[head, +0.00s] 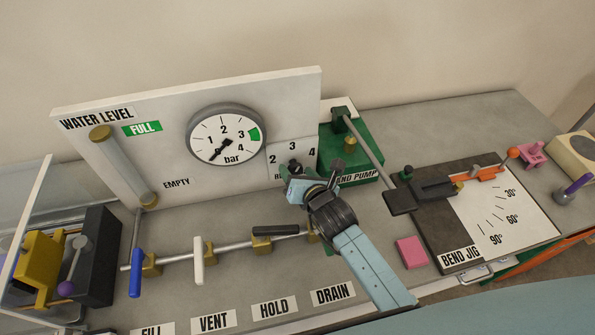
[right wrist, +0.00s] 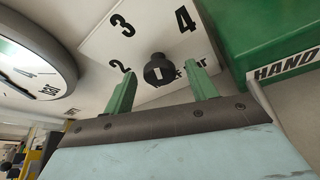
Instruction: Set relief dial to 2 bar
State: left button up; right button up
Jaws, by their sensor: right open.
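The relief dial (right wrist: 158,70) is a small black knob with a white mark. It sits on a white plate (right wrist: 140,35) marked 2, 3 and 4, and I cannot tell for sure which number its mark faces. In the head view the plate (head: 290,152) stands right of the pressure gauge (head: 225,135), with its label partly hidden by my gripper. My right gripper (right wrist: 161,82) is open, its two green fingers on either side of the knob in the picture; contact is not clear. It also shows in the head view (head: 316,172). My left gripper is out of view.
The gauge needle points to the lower left, near zero. The green hand pump (head: 350,150) stands close on the right. Valve handles, blue (head: 136,272), white (head: 198,260) and black (head: 276,230), line the pipe in front. A pink block (head: 411,252) lies near the bend jig (head: 440,225).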

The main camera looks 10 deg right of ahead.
jog(key=shift+w+f, duration=0.1)
jog(key=shift+w, duration=0.15)
jog(key=shift+c, duration=0.5)
jog(key=c, duration=0.9)
jog(key=shift+a, duration=0.1)
